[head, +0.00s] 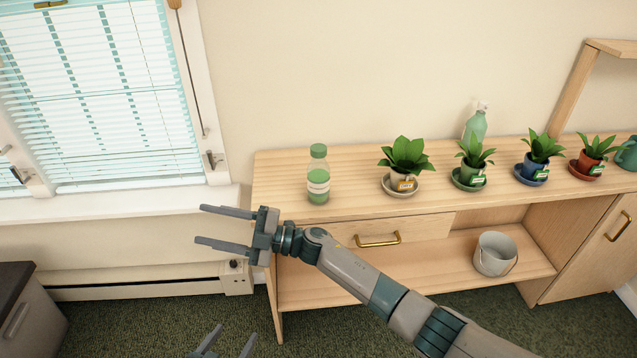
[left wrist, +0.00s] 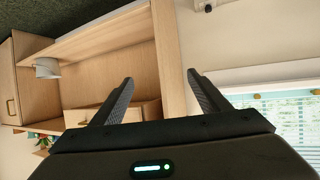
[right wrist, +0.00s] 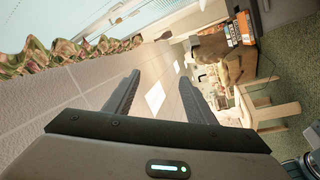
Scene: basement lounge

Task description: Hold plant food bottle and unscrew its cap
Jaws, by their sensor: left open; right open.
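The plant food bottle (head: 318,177), clear with green contents, a pale label and a green cap (head: 318,151), stands upright on the wooden cabinet top near its left end. The cap is on. My right gripper (head: 198,225) is open and empty, in front of the cabinet, lower and left of the bottle in the picture, pointing left. My left gripper (head: 237,332) is open and empty at the bottom edge, only its fingers showing. Its fingers (left wrist: 160,85) point toward the cabinet's end post. Neither wrist view shows the bottle.
Several potted plants on saucers stand along the cabinet top (head: 285,172), the nearest plant (head: 406,157) right of the bottle. A spray bottle (head: 476,122) stands behind them. A bucket (head: 495,254) sits on the lower shelf. A window (head: 95,80) is at left. The top around the bottle is clear.

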